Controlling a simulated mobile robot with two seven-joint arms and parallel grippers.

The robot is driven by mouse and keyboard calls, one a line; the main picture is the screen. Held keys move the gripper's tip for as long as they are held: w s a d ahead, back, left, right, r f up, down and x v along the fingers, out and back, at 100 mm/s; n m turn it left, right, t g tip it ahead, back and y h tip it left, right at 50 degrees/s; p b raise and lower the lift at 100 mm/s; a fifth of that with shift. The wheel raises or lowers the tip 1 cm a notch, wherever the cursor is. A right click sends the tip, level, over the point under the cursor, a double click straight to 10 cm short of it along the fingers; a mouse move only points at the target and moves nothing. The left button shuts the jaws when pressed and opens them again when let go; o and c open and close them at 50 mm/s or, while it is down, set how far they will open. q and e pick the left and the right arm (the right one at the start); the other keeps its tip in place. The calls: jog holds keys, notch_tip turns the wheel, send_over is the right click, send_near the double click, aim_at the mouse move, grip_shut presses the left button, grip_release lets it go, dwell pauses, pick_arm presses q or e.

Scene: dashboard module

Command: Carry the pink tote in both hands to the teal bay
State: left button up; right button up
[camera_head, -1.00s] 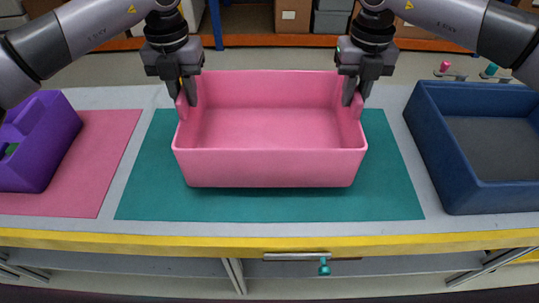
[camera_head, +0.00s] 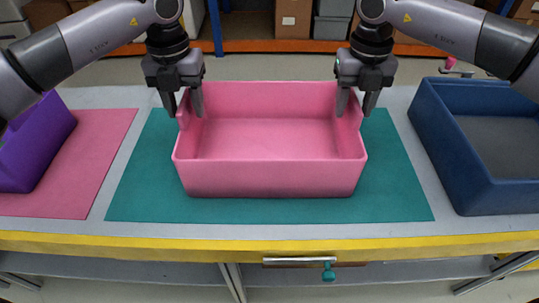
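The pink tote (camera_head: 270,178) sits upright and empty on the teal bay (camera_head: 400,195), a flat teal mat on the bench, with mat showing on both sides and in front. My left gripper (camera_head: 184,108) is at the tote's left end wall, its fingers spread, one inside and one outside the wall. My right gripper (camera_head: 357,106) is placed the same way at the right end wall, fingers spread. Both grippers are open. Whether any fingertip still touches the tote cannot be told.
A purple container (camera_head: 40,150) stands on a pink mat (camera_head: 95,165) at the left. A dark blue open bin (camera_head: 455,150) stands at the right. The bench's yellow front edge (camera_head: 200,245) has a drawer handle below. Shelves with boxes stand behind.

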jog(key=shift+r, duration=0.2)
pick_arm(q)
notch_tip(320, 180, up, 12)
pick_arm(e)
notch_tip(320, 180, up, 12)
jog(key=shift+f, duration=0.15)
dwell(0.6)
dwell(0.3)
